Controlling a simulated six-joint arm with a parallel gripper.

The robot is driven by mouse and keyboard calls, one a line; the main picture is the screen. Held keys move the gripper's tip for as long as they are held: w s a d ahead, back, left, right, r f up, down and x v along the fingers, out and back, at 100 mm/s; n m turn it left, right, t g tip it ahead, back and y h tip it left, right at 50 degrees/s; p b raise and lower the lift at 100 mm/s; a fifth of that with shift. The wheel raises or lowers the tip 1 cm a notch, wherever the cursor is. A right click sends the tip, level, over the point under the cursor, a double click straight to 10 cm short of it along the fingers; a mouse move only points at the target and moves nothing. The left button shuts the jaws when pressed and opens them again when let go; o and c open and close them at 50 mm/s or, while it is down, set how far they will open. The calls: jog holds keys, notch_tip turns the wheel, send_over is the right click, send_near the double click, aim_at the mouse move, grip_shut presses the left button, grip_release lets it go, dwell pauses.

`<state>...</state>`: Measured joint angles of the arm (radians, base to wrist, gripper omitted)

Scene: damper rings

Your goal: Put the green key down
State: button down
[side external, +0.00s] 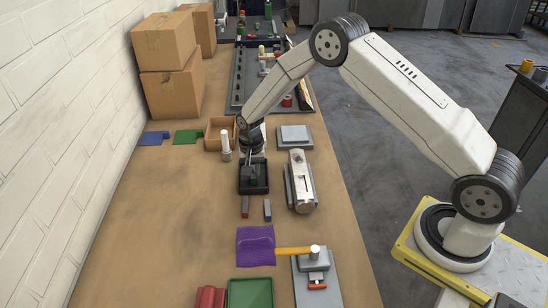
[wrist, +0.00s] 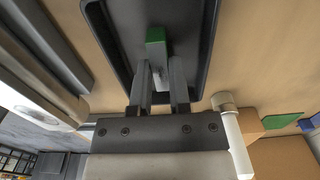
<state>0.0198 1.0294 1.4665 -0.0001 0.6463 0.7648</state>
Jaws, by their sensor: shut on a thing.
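The green key (wrist: 156,38) is a small block with a green end, held between the two fingers of my gripper (wrist: 161,68) in the wrist view. My gripper is shut on it. In the side view my gripper (side external: 252,176) points down into the black tray (side external: 266,188), and the key is mostly hidden there. The dark tray floor and raised rim (wrist: 212,30) surround the key in the wrist view. I cannot tell whether the key touches the tray floor.
A grey metal fixture (side external: 301,185) stands close on the right. A white cylinder (side external: 226,147) and an open brown box (side external: 213,144) stand behind left. The table's left front is clear.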

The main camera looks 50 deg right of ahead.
jog(key=shift+f, duration=0.2)
dwell(0.6)
jog(key=shift+c, duration=2.4)
grip_release()
jog(key=shift+r, duration=3.85)
grip_shut()
